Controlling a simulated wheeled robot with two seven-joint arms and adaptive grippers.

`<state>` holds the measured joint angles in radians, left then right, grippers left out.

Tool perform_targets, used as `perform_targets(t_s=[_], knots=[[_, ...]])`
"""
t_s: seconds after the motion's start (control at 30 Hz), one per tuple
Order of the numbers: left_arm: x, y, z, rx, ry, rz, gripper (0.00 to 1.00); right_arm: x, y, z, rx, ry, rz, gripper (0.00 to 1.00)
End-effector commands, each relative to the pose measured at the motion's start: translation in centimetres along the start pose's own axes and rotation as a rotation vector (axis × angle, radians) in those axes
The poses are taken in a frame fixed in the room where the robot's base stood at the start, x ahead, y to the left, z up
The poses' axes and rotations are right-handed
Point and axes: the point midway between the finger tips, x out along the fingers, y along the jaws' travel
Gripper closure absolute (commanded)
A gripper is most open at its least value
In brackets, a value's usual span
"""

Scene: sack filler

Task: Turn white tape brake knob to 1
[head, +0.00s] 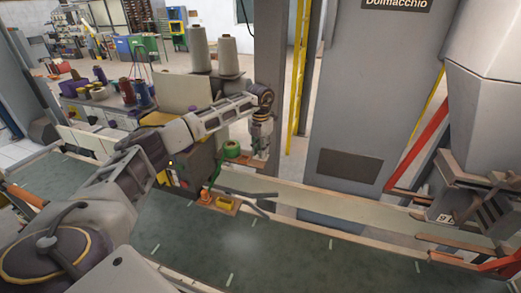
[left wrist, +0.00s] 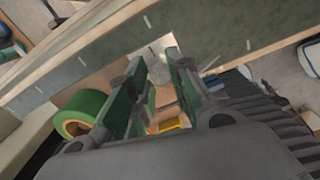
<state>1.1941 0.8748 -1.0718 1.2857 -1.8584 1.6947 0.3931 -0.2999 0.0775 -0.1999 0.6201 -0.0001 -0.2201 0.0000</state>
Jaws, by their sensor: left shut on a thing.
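My left gripper (head: 261,150) points down beside the green tape roll (head: 231,149), at the machine behind the green belt. In the left wrist view, its two dark fingers are close together around a small pale thing (left wrist: 158,72), which appears to be the white tape brake knob. The fingers hide most of it, and I cannot read its setting or any numbers. The green tape roll (left wrist: 80,113) lies left of the fingers there. My right gripper is not in view.
A small plate holds an orange part (head: 206,195) and a yellow part (head: 228,203) at the belt's edge. The green belt (head: 270,255) in front is clear. Two tall thread cones (head: 228,57) stand behind my arm. A grey cabinet (head: 360,100) rises to the right.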

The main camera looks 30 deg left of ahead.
Motion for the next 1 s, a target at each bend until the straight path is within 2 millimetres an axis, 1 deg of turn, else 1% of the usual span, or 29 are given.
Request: perform_targets(t_s=[0.17, 0.2, 0.37, 0.4, 0.6, 0.7, 0.77, 0.87, 1.0], knots=[[-0.2, 0.1, 0.1, -0.002, -0.006, 0.0, 1.0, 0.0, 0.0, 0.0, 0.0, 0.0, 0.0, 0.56], [-0.2, 0.1, 0.1, -0.003, -0.006, 0.0, 0.78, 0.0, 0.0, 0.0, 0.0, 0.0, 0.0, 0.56], [-0.2, 0.1, 0.1, -0.002, -0.004, 0.0, 0.57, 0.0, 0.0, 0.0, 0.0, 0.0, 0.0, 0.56], [-0.2, 0.1, 0.1, -0.002, -0.004, 0.0, 0.56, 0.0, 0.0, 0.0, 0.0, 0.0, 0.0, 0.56], [-0.1, 0.0, 0.1, -0.002, -0.002, 0.0, 0.56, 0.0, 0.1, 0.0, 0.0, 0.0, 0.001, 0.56], [-0.1, 0.0, 0.0, -0.002, -0.002, 0.0, 0.56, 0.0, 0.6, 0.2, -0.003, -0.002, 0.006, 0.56], [-0.2, 0.0, 0.1, -0.002, -0.002, 0.0, 0.56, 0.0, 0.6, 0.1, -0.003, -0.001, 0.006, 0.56], [-0.6, 0.0, 0.1, -0.002, -0.002, 0.0, 0.56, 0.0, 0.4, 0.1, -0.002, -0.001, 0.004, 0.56], [-1.7, 0.0, 0.1, -0.002, -0.003, 0.0, 0.56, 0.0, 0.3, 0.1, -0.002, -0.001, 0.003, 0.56]])
